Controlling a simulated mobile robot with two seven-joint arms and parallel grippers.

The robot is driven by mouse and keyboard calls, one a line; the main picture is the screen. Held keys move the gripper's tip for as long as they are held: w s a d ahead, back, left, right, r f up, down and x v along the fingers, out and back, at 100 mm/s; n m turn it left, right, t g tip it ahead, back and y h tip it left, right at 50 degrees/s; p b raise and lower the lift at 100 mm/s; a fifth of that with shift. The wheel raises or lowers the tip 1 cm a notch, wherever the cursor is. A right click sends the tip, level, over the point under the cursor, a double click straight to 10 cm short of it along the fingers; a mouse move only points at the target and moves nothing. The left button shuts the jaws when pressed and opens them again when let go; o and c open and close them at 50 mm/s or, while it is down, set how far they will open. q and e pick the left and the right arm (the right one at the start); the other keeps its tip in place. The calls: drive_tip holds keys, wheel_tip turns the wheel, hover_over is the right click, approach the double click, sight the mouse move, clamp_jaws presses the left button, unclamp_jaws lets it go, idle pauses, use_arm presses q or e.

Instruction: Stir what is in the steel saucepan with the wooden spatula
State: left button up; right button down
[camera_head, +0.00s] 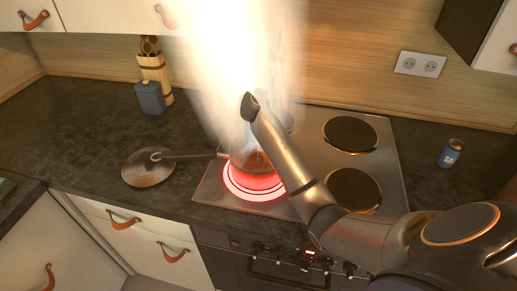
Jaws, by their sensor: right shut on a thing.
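The steel saucepan (240,160) stands on the glowing red front-left hob plate, its dark handle reaching left. A bright column of steam or glare rises from it and washes out the area above. Something brownish shows inside, but its details are unclear. My right arm comes in from the right and reaches over the saucepan. My right gripper (250,106) is at the arm's far end, above the pan, mostly lost behind the arm and in the steam. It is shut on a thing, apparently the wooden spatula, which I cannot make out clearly. My left gripper is not in view.
A round steel lid (146,174) lies on the counter left of the hob (308,150). A wooden utensil holder (155,75) and a blue-grey container (150,97) stand at the back left. A salt shaker (451,154) stands right of the hob. The left counter has free room.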

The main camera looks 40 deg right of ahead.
drive_tip(key=shift+r, duration=0.1)
drive_tip(key=shift+r, duration=2.45)
drive_tip(key=shift+f, duration=0.1)
